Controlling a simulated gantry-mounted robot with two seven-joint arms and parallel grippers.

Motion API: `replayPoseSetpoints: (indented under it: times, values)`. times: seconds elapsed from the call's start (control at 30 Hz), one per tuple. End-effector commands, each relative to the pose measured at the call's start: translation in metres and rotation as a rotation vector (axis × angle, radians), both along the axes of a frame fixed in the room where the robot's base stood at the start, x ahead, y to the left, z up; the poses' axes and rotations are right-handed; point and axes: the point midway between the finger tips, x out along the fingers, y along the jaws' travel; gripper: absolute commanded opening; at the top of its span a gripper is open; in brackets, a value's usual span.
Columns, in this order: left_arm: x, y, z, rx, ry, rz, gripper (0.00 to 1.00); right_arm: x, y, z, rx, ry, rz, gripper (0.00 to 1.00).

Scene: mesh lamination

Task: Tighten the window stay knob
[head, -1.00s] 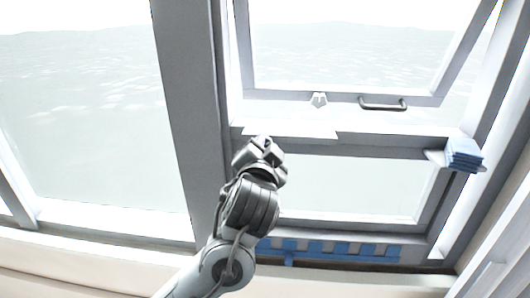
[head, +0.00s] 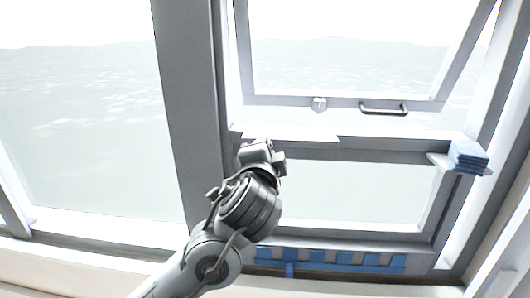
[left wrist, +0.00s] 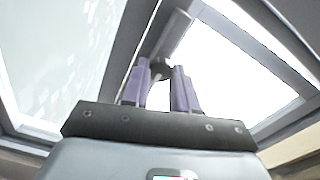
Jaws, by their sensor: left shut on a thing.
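My left gripper (head: 262,150) is at the lower left corner of the tilted-open window sash (head: 310,101), beside the thick grey upright. In the left wrist view, its two purple fingers (left wrist: 161,88) are shut on a small dark knob (left wrist: 160,69). A grey bar (left wrist: 172,35), seemingly the window stay, runs up and away behind the knob. In the head view my gripper and wrist hide the knob. My right gripper is in neither view.
Folded blue cloths (head: 468,156) sit on a small ledge at right. A blue slotted strip (head: 330,259) lies along the sill. The grey upright (head: 188,100) stands close left of my arm.

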Motion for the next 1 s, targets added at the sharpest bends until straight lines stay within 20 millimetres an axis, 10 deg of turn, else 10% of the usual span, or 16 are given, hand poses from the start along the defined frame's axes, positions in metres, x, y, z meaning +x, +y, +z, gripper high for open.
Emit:
replayPoseSetpoints:
  times: [0.3, 0.33, 0.47, 1.0]
  values:
    - [0.000, -0.001, 0.000, 0.005, 0.000, -0.001, 0.00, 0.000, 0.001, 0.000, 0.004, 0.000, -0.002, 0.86]
    - [0.000, -0.001, -0.001, 0.004, 0.000, -0.001, 0.32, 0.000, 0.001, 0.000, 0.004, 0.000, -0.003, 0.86]
    - [0.000, -0.001, 0.000, 0.003, 0.000, -0.001, 0.52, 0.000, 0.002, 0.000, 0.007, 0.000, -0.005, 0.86]
    - [-0.020, 0.001, -0.003, 0.001, -0.002, -0.002, 0.53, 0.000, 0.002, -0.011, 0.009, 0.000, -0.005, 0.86]
